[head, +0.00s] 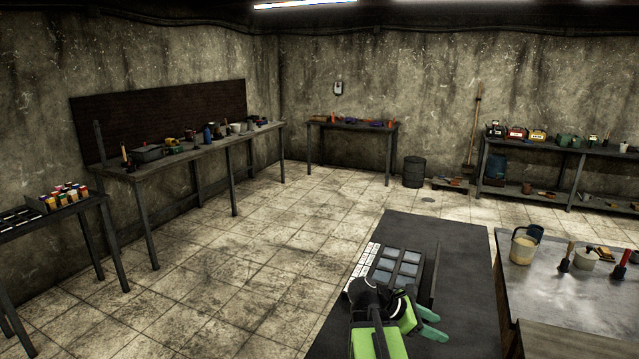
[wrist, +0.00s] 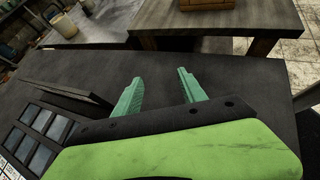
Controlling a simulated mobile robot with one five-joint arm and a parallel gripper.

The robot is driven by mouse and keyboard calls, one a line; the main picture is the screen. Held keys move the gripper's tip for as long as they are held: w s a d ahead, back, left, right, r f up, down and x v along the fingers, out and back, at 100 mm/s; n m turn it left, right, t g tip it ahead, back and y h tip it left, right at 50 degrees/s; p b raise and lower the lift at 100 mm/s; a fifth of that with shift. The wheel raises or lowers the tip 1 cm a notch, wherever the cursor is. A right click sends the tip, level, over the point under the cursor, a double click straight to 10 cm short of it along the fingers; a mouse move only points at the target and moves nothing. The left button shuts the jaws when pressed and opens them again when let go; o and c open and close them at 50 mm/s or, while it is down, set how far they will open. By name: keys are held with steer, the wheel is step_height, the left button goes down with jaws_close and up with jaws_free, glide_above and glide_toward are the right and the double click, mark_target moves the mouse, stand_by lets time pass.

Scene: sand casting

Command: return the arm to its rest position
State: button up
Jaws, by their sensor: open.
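My arm, green and black, shows at the bottom of the head view. My gripper (head: 431,325) has green fingers and reaches to the right over a dark table (head: 415,225). In the wrist view the two green fingers of my gripper (wrist: 160,90) stand apart with nothing between them. They are over the bare dark tabletop (wrist: 215,75).
A dark tray with grey square panels (head: 398,266) lies beside my arm; it also shows in the wrist view (wrist: 42,135). A metal table (head: 560,290) with a bucket (head: 524,249) and tools stands at right. The tiled floor (head: 250,260) at left is open.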

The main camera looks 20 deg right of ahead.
steer(key=w+a+f+m+t+y, duration=0.1)
steer(key=w+a+f+y, duration=0.1)
steer(key=a, duration=0.9)
steer(key=w+a+f+m+t+y, duration=0.2)
steer(key=w+a+f+y, duration=0.1)
steer(key=a, duration=0.8)
steer(key=w+a+f+m+t+y, duration=0.1)
steer(key=w+a+f, duration=0.3)
steer(key=a, duration=0.8)
steer(key=shift+w+f+m+y+p, duration=0.2)
steer(key=shift+w+m+y+p, duration=0.15)
steer(key=shift+w+m+y, duration=0.45)
steer(key=a+m+y, duration=0.1)
steer(key=a+m, duration=0.1)
steer(key=a+m+y, duration=0.1)
steer(key=m, duration=0.2)
steer(key=a+m+y, duration=0.1)
steer(key=a+m, duration=0.1)
steer(key=shift+s+a+f, duration=0.25)
steer(key=shift+a+f, duration=0.1)
steer(key=shift+f, duration=0.05)
